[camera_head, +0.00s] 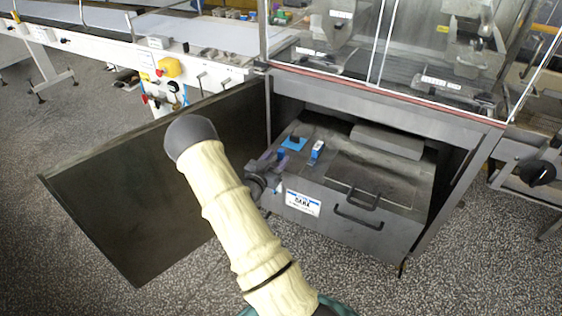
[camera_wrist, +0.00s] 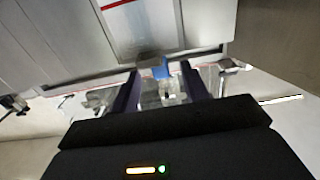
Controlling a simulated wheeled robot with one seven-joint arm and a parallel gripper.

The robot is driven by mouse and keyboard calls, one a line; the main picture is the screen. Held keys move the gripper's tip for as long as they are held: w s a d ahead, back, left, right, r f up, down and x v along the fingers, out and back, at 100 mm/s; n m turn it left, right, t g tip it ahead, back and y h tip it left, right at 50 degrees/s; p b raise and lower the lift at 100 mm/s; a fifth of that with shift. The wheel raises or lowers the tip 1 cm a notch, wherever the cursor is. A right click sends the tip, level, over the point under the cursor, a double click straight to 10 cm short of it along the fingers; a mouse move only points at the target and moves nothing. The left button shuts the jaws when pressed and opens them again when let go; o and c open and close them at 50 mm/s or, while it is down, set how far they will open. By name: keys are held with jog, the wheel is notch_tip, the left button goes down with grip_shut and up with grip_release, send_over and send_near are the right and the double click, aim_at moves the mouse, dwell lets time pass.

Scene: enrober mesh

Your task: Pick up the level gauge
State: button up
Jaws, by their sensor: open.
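A small upright white-and-blue piece (camera_head: 317,150), which looks like the level gauge, stands on top of the grey tank (camera_head: 300,170) in the open cabinet. My gripper (camera_head: 274,162) is at the tank's left front edge, partly hidden behind my sleeved arm and left of that piece. In the wrist view my gripper (camera_wrist: 163,80) has its two dark purple fingers apart. A blurred blue and grey thing (camera_wrist: 160,70) shows between or beyond them; I cannot tell which, nor whether it is the gauge.
A blue square with a dark knob (camera_head: 293,143) is on the tank, left of the white-and-blue piece. The tank has a lid and handle (camera_head: 357,218). The open cabinet door (camera_head: 120,190) stands at the left. The machine housing (camera_head: 400,100) overhangs the tank.

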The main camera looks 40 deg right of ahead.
jog(key=shift+x, duration=1.1)
grip_shut()
jog(key=shift+r, duration=0.1)
notch_tip(320, 180, up, 18)
jog(key=p, duration=0.1)
jog(key=shift+p, duration=0.35)
